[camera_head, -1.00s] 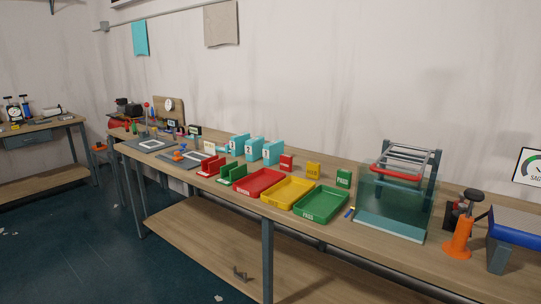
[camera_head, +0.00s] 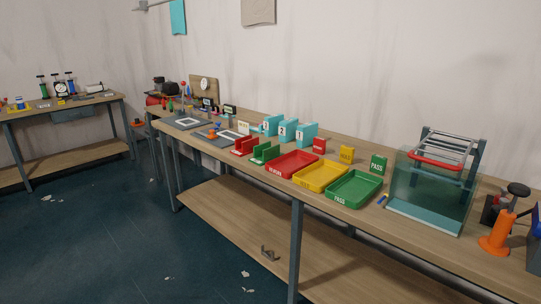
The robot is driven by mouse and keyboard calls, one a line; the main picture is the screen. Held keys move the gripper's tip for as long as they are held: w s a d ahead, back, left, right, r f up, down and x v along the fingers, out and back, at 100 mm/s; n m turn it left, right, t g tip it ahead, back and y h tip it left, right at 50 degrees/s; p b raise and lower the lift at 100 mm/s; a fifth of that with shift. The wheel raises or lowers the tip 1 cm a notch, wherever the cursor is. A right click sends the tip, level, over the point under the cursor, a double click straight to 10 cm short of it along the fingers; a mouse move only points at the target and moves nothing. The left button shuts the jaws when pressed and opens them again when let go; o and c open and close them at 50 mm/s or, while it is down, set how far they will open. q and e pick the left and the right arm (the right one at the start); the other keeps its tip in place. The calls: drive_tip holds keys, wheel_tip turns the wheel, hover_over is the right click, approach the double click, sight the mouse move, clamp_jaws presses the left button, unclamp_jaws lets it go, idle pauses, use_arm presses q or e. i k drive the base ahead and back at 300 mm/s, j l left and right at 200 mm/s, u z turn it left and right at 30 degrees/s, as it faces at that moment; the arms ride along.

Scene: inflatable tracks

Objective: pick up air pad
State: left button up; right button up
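I cannot tell for sure which thing is the air pad. Teal upright blocks numbered 1 (camera_head: 307,134), 2 (camera_head: 289,132) and 3 (camera_head: 270,125) stand at the back of the long workbench (camera_head: 405,225). Two grey mats with white square outlines lie on its left part, the far one (camera_head: 187,123) and the near one (camera_head: 228,138); a small blue and orange object (camera_head: 214,132) is on or beside the near mat. Neither of my grippers is in view.
Red (camera_head: 291,164), yellow (camera_head: 320,177) and green (camera_head: 354,188) trays sit mid-bench. A clear-walled rig with a red bar (camera_head: 437,162) and an orange hand pump (camera_head: 500,237) stand right. A side table (camera_head: 65,108) stands far left. The dark floor (camera_head: 120,235) is mostly open, with scraps.

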sight(305, 133)
drive_tip(key=i+j, duration=1)
drive_tip(key=j, duration=0.2)
drive_tip(key=i+j, duration=0.5)
drive_tip(key=j, duration=0.1)
